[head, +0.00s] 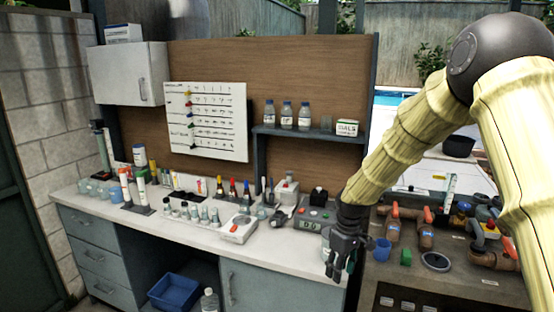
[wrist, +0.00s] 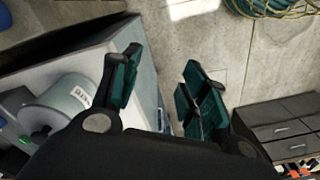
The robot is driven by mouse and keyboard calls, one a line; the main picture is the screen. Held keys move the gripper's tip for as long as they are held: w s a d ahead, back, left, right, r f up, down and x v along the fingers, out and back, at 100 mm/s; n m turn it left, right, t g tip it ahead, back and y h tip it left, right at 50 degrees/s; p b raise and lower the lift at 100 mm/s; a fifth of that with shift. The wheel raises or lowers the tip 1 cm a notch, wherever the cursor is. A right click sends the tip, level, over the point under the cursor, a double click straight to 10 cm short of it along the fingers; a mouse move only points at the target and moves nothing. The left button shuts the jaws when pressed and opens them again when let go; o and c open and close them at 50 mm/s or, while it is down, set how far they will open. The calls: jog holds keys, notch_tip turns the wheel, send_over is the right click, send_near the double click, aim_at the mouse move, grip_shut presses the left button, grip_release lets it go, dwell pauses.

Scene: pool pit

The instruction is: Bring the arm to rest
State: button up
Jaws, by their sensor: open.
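My arm (head: 400,140) reaches in from the right of the head view and bends down, its sleeve pale yellow. My gripper (head: 340,268) hangs at the right end of the white counter, near its front edge. In the wrist view the two dark green finger pads (wrist: 160,92) stand apart with nothing between them. Pale floor shows beyond the gap. A grey-white cylinder with a label (wrist: 66,105) stands left of the fingers in the wrist view; I cannot tell whether they touch it.
A blue bin (head: 175,292) sits under the counter.

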jog(key=s+f+m+b, duration=0.1)
jog(key=s+f+m, duration=0.1)
jog(key=s+f, duration=0.95)
jog(key=s+f+m, duration=0.2)
jog(key=s+f, duration=0.7)
jog(key=f, duration=0.6)
jog(key=s+d+f+m, duration=0.2)
jog(key=s+f, duration=0.2)
jog(key=s, duration=0.8)
jog(key=s+d+f+m+b, duration=0.1)
jog(key=s+f, duration=0.3)
jog(key=s, duration=0.9)
jog(key=shift+s+d+m+h+b, duration=0.3)
jog(key=shift+d+m, duration=0.15)
jog(key=shift+m, duration=0.15)
